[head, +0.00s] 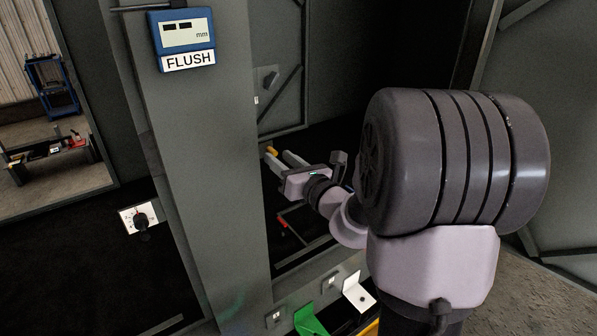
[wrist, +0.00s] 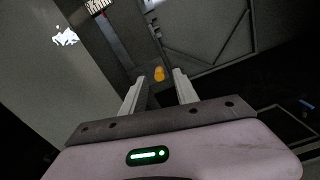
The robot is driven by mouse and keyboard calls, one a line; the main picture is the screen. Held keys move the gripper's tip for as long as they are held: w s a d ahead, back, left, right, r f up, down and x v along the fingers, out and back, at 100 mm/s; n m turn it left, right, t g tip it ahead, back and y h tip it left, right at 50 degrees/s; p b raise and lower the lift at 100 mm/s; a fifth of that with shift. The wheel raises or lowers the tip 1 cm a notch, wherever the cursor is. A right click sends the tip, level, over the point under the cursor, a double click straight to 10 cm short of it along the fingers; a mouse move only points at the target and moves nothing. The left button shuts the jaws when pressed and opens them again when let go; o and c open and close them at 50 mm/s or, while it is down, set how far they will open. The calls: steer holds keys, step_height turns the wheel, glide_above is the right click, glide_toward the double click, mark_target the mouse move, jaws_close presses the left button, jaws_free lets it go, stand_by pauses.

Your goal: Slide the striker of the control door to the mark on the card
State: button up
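My gripper (head: 278,156) reaches into the dark opening beside the grey post. In the wrist view its two pale fingers (wrist: 157,78) are apart, with nothing clearly held between them. A small orange-yellow piece (wrist: 159,73) shows between and just beyond the fingertips; it also shows by the fingertips in the head view (head: 271,150). I cannot tell whether it is the striker or whether a finger touches it. A white card with dark marks (wrist: 97,5) is cut off at the top of the wrist view. The striker's mark cannot be made out.
The grey post (head: 205,150) stands left of my arm and carries a blue gauge (head: 182,38) labelled FLUSH. A white plate with a black knob (head: 141,218) is farther left. Green (head: 309,320) and white (head: 358,293) brackets sit low in front. A red-handled item (head: 283,221) lies below my gripper.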

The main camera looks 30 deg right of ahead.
steer(key=s+b, duration=0.6)
steer(key=s, duration=1)
steer(key=shift+d, duration=0.25)
steer(key=shift+r, duration=0.1)
